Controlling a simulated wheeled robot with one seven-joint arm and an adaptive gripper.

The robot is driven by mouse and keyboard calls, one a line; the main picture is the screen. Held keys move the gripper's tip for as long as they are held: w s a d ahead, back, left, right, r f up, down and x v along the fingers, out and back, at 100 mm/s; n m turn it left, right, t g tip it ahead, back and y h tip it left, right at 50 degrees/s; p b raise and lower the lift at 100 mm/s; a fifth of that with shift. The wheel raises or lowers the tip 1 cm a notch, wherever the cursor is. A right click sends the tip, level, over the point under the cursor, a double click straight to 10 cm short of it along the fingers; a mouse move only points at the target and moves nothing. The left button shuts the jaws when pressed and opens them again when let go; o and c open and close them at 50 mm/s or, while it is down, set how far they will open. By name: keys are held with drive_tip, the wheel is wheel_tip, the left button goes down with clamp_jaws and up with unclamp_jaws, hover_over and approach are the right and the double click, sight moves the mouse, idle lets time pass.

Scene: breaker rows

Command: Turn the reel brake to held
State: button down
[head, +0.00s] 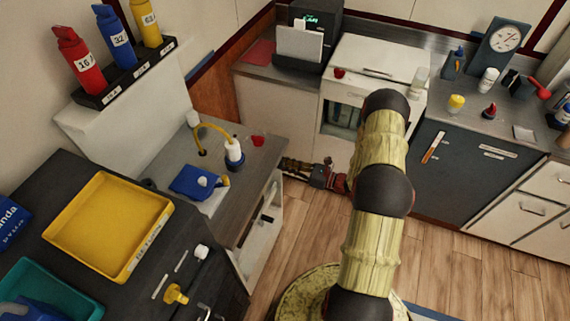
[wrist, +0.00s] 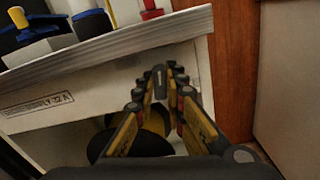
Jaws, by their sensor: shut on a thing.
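My gripper (head: 291,164) is low at the right front side of the grey-topped cabinet (head: 222,163) in the head view. In the wrist view my gripper (wrist: 162,84) has its yellow and black fingers closed together at the tips on a small dark grey lever (wrist: 159,75), seemingly the reel brake. The lever stands in front of the cabinet's pale face, below the worktop edge. A round black and yellow thing (wrist: 152,120), perhaps the reel, is partly hidden behind the fingers. The lever's set position cannot be read.
A brown wooden panel (wrist: 234,65) stands close to the right of my fingers. The worktop edge (wrist: 110,48) runs just above them. The wooden floor (head: 480,272) is open.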

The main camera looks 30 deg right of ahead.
drive_tip(key=shift+w+d+f+m+p, duration=0.1)
drive_tip(key=shift+m+p, duration=1.05)
drive_tip(key=shift+m, duration=2.7)
drive_tip(key=shift+d+f+m+p, duration=0.1)
drive_tip(key=shift+m+p, duration=1.05)
drive_tip(key=shift+m, duration=2.7)
drive_tip(key=c, duration=1.8)
unclamp_jaws()
drive_tip(key=shift+c, duration=0.2)
drive_tip(key=v, duration=1.2)
